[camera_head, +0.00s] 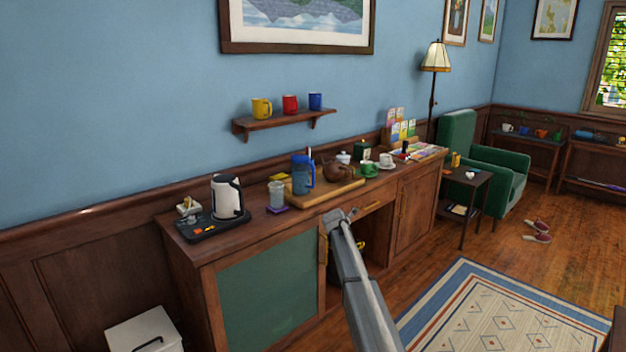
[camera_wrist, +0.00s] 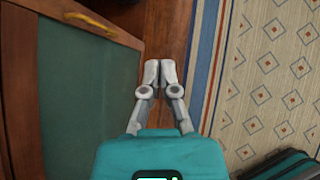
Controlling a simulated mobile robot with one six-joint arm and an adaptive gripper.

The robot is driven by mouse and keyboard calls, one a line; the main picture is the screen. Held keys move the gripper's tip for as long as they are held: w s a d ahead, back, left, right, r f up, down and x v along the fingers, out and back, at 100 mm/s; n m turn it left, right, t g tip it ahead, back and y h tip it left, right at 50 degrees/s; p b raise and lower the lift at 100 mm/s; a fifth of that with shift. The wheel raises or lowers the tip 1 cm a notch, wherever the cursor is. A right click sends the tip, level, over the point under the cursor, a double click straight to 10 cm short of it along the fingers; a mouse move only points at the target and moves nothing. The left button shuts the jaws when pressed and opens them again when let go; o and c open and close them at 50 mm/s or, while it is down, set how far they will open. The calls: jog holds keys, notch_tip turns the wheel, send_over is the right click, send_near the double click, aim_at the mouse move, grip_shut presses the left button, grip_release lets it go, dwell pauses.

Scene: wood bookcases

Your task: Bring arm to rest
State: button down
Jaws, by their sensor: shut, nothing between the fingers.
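My gripper shows in the wrist view (camera_wrist: 158,73), with its two grey fingertips together and nothing between them. It points down over the wood floor, between a green-panelled cabinet door (camera_wrist: 85,100) and a patterned rug (camera_wrist: 265,75). In the head view my arm reaches up from the bottom, and its end (camera_head: 338,218) is in front of the wooden sideboard (camera_head: 215,250), near the edge of its top. The gripper's fingers cannot be made out clearly there.
On the sideboard stand a kettle (camera_head: 228,197), a blue pitcher (camera_head: 302,174), a clear cup (camera_head: 277,194) and a brown teapot (camera_head: 338,170). A white bin (camera_head: 145,332) is at lower left. A side table (camera_head: 468,184) and green armchair (camera_head: 495,165) stand at right. The rug (camera_head: 490,310) is open floor.

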jog(key=s+d+f+m+g+y, duration=0.15)
jog(key=s+m, duration=0.75)
jog(key=s, duration=0.9)
jog(key=s+f+m+g+y, duration=0.1)
jog(key=s+f+m+g, duration=0.15)
jog(key=s+m, duration=1.1)
jog(key=s+d+f+m+g+y, duration=0.1)
jog(key=s+m+g, duration=0.3)
jog(key=s, duration=1.8)
notch_tip(320, 180, up, 18)
jog(key=m+p, duration=0.1)
jog(key=p, duration=1.6)
jog(key=shift+w+d+f+t, duration=0.15)
jog(key=shift+w+f+t, duration=0.05)
jog(key=shift+t, duration=0.2)
